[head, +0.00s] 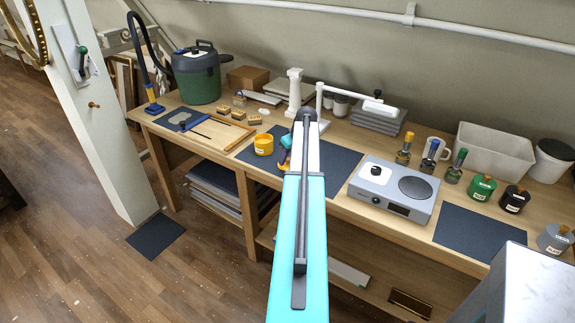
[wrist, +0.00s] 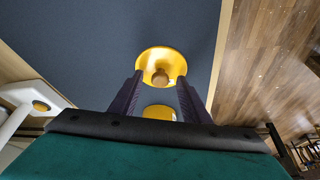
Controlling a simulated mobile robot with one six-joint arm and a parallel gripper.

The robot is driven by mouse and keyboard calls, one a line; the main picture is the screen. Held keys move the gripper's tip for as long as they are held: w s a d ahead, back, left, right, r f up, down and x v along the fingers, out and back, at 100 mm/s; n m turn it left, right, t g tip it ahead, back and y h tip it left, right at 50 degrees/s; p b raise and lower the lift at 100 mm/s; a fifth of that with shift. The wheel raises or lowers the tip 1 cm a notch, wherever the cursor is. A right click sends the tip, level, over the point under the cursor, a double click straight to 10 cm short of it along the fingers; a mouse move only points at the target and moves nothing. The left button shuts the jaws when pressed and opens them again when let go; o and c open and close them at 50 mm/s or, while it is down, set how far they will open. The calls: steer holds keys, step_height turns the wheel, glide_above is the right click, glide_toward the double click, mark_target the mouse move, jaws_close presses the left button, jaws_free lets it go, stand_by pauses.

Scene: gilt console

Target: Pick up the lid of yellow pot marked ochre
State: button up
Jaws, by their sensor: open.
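The yellow pot (head: 263,147) has a pale label and stands at the left edge of a dark mat; the label is too small to read. In the wrist view the round yellow lid (wrist: 147,60) has a wooden knob (wrist: 161,77). My gripper (wrist: 159,83) is open, with its dark fingers apart on either side of the knob and nothing held. A second yellow surface (wrist: 158,112) shows lower between the fingers; I cannot tell whether it is the pot. In the head view my arm hides most of my gripper.
The dark mat (head: 341,168) has bare room right of my arm. Green (head: 482,188) and black (head: 514,200) pots stand far right.

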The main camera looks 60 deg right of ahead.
jaws_close()
steer(key=shift+r, duration=0.15)
steer(key=shift+r+b, duration=0.95)
steer(key=shift+r, duration=0.7)
steer(key=s+a+r+b, duration=0.1)
steer(key=s+a+b, duration=0.3)
steer(key=s+a, duration=0.7)
steer(key=shift+s+a+r, duration=0.15)
steer(key=shift+r, duration=0.1)
